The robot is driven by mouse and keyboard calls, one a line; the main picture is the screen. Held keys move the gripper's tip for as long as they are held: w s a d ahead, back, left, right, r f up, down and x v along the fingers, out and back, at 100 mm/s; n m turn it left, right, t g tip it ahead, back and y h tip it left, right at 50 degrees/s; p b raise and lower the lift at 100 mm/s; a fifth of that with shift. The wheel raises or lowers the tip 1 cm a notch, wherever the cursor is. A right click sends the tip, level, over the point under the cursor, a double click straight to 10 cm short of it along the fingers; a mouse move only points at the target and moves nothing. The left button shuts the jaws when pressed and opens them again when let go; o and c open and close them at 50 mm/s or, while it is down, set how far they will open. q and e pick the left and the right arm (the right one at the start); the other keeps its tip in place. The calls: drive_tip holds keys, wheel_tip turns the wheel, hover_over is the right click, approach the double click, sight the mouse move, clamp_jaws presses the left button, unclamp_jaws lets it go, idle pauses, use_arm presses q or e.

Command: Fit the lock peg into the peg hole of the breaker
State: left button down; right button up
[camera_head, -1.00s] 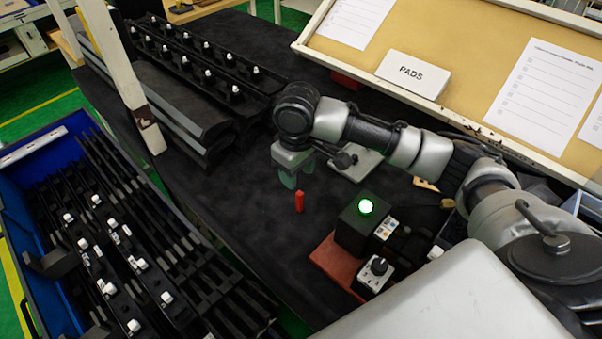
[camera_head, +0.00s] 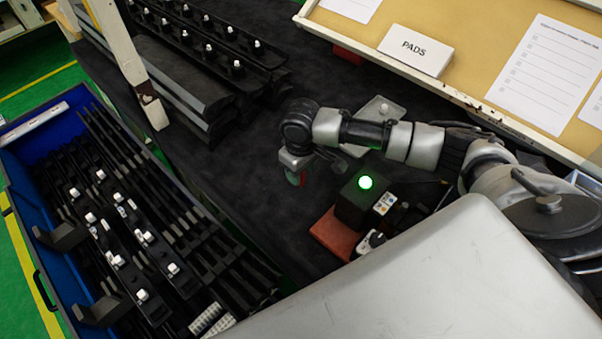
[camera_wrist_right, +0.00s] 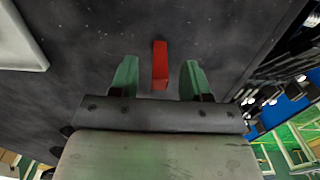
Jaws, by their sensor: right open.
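The red lock peg (camera_wrist_right: 160,65) stands between the two green fingers of my right gripper (camera_wrist_right: 160,76) in the right wrist view, with a gap on each side. In the head view the right gripper (camera_head: 297,176) is low over the black table and mostly hides the peg. The right gripper is open. A black box (camera_head: 356,205) with a lit green lamp, probably the breaker, sits to the right of the gripper. Its peg hole cannot be made out. My left gripper is not in view.
A red block (camera_head: 335,235) lies under the black box's front. A grey plate (camera_head: 376,115) lies behind the arm. Black rails (camera_head: 205,40) with white clips fill the back left. A blue bin (camera_head: 35,165) of trim parts stands at left.

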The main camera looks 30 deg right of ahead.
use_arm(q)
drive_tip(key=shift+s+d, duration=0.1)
use_arm(e)
drive_tip(key=shift+f, duration=0.25)
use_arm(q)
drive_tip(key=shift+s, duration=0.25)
use_arm(e)
clamp_jaws()
